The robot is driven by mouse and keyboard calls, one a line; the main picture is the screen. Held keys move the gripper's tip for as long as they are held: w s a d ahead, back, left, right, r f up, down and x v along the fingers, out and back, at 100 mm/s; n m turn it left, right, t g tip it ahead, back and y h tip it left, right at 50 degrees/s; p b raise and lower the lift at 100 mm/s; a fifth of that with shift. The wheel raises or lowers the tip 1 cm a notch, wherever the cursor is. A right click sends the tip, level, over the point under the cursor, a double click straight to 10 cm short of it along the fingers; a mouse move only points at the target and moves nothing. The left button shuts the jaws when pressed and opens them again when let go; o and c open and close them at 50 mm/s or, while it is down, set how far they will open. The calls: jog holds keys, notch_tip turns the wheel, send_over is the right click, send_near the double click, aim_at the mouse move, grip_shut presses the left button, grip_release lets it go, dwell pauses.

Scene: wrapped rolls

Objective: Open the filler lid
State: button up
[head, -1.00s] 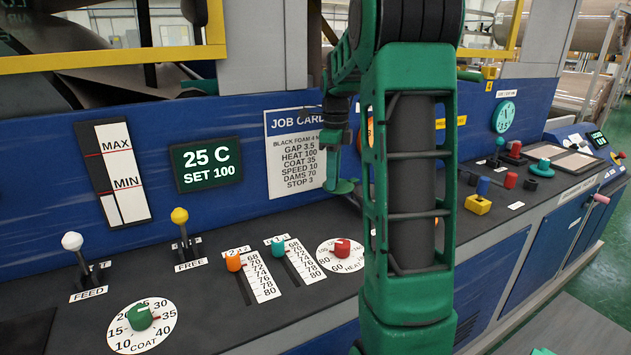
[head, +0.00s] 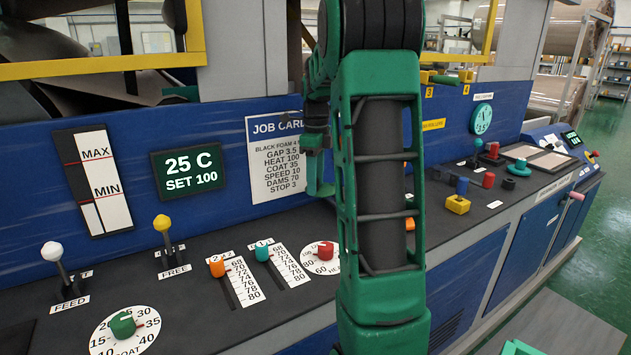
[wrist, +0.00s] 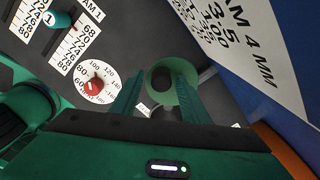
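My gripper (wrist: 158,92) shows in the wrist view with its two green fingers apart and nothing clearly held between them. A round green ring-shaped part (wrist: 161,69) with a dark middle lies just beyond and between the fingertips. It may be the filler lid or its opening; I cannot tell which, nor whether the fingers touch it. In the head view my gripper (head: 320,188) hangs in front of the job card's right edge, partly hidden by my arm. No filler lid can be made out there, as my arm covers that part of the panel.
The job card (head: 277,150) is on the blue wall behind. The red heat knob (head: 325,251), teal slider (head: 262,251) and orange slider (head: 217,266) stand left of my arm. A yellow block (head: 458,205) and several knobs are to the right.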

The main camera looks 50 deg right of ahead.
notch_tip(320, 180, up, 11)
jog(key=shift+f, duration=0.15)
dwell(0.4)
